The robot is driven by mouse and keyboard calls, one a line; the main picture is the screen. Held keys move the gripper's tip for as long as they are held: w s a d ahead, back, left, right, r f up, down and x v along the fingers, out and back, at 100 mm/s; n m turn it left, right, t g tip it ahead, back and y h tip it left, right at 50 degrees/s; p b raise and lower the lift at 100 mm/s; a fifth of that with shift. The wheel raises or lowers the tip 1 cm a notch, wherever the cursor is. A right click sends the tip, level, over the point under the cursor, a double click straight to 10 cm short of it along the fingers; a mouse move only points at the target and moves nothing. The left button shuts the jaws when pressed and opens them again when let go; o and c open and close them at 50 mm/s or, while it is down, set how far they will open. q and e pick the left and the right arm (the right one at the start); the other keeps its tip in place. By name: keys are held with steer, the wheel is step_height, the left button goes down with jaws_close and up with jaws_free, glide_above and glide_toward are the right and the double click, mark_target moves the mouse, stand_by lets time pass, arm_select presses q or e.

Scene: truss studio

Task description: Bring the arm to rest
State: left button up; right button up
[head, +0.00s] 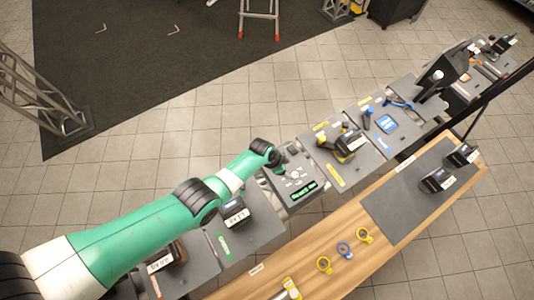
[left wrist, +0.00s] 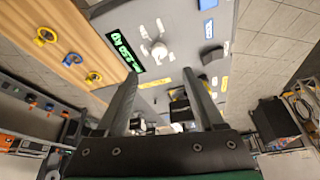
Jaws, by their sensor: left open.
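My left arm, green and white, comes in from the left in the head view. Its gripper (head: 277,161) is above the back edge of a grey station with a green lit display (head: 303,191). In the left wrist view the two dark fingers of my left gripper (left wrist: 159,74) stand wide apart, with nothing held between them. The green display (left wrist: 126,52) shows beyond the left finger. My right gripper is not in view.
Several grey stations stand in a diagonal row, one with a black and yellow device (head: 349,141). A wooden bench (head: 310,277) runs alongside, with yellow and blue rings (head: 344,249) and a dark mat (head: 400,205). Tiled floor (head: 215,120) lies open behind; a ladder (head: 259,18) stands far back.

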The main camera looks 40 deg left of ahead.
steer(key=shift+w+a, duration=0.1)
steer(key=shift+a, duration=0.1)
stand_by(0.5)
